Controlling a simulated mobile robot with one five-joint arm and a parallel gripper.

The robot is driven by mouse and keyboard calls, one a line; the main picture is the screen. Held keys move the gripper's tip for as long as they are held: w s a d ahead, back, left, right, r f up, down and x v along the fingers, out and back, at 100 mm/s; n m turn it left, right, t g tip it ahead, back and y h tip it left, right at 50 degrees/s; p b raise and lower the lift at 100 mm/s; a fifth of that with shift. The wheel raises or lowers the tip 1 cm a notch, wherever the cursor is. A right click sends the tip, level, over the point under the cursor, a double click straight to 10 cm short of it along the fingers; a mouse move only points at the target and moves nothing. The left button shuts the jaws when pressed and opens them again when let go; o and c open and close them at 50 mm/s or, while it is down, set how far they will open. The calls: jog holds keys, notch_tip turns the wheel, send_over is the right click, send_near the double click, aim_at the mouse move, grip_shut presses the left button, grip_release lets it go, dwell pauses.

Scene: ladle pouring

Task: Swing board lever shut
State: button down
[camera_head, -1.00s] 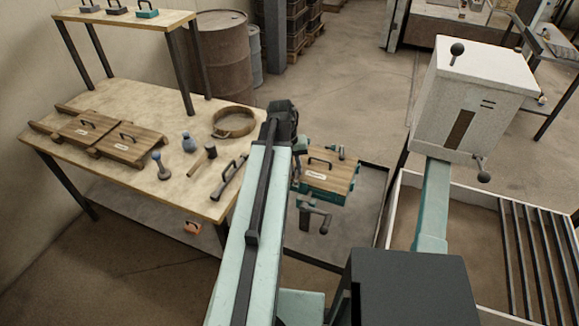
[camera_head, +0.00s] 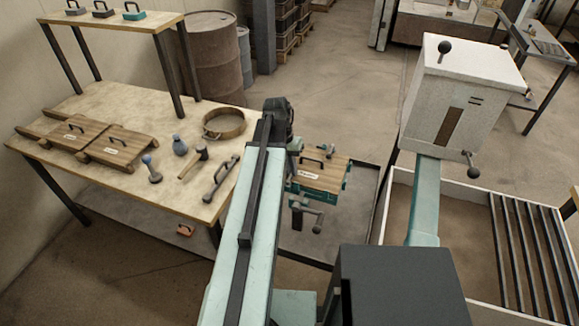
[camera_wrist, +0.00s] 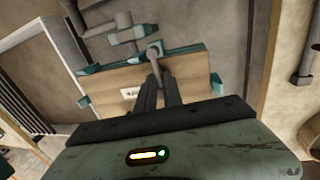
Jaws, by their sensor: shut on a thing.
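The wooden board (camera_head: 330,166) has teal clamps, a dark handle (camera_head: 318,153) and a white label. It sits on a stand right of my arm in the head view. In the wrist view the board (camera_wrist: 115,80) lies beyond my fingers, with teal pieces at its edges. My gripper (camera_wrist: 158,68) is shut on a grey rounded lever end (camera_wrist: 154,50), which appears to be the board lever and stands at the board's edge. My fingers hide part of the lever and board. In the head view my arm hides the gripper.
A grey crank (camera_head: 308,212) hangs below the board. A white box (camera_head: 465,85) on a post stands to the right, above a walled tray with bars (camera_head: 525,250).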

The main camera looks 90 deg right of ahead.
jog(key=shift+s, duration=0.3)
jog(key=c, duration=1.5)
grip_release()
jog(key=shift+s+f, duration=0.1)
jog(key=shift+c, duration=0.2)
notch_tip(320, 180, up, 8)
jog(key=w+p, duration=0.1)
jog(key=p, duration=0.6)
jog(key=shift+w+d+p, duration=0.3)
jog(key=shift+w+p, duration=0.05)
jog(key=shift+f, duration=0.15)
